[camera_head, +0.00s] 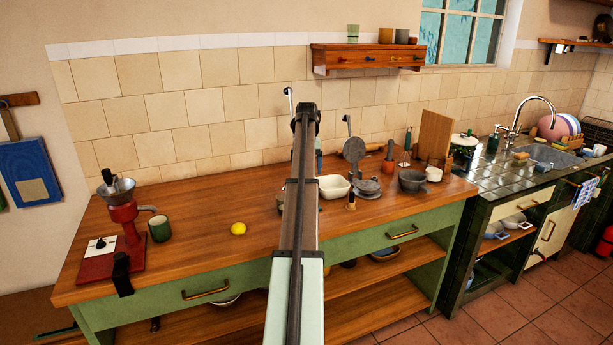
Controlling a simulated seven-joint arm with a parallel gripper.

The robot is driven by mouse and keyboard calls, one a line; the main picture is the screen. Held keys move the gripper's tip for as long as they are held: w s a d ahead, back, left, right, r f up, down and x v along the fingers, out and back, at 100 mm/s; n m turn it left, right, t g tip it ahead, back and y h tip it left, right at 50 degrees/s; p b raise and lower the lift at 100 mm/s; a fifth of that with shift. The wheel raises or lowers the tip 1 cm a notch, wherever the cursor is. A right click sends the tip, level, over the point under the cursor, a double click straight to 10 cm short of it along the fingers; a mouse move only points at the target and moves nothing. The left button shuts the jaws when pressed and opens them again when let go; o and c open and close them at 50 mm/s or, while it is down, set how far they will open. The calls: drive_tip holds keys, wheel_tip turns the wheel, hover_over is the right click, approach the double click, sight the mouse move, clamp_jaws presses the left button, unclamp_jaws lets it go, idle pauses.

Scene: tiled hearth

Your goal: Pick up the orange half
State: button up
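A small round yellow thing (238,228) lies on the wooden counter (200,262), left of my arm. It is the only fruit-like thing I can make out; it is too small to tell whether it is a half or whole, or whether it is the orange half. My arm rises through the middle of the view to a dark joint near the tiled wall. My gripper does not show; the arm hides what is behind it. Nothing is seen touching the yellow thing.
A red grinder (124,215) and a green mug (160,228) stand to the left. A white bowl (334,187), a dark mortar (411,181) and a cutting board (435,137) stand to the right. The counter around the yellow thing is clear.

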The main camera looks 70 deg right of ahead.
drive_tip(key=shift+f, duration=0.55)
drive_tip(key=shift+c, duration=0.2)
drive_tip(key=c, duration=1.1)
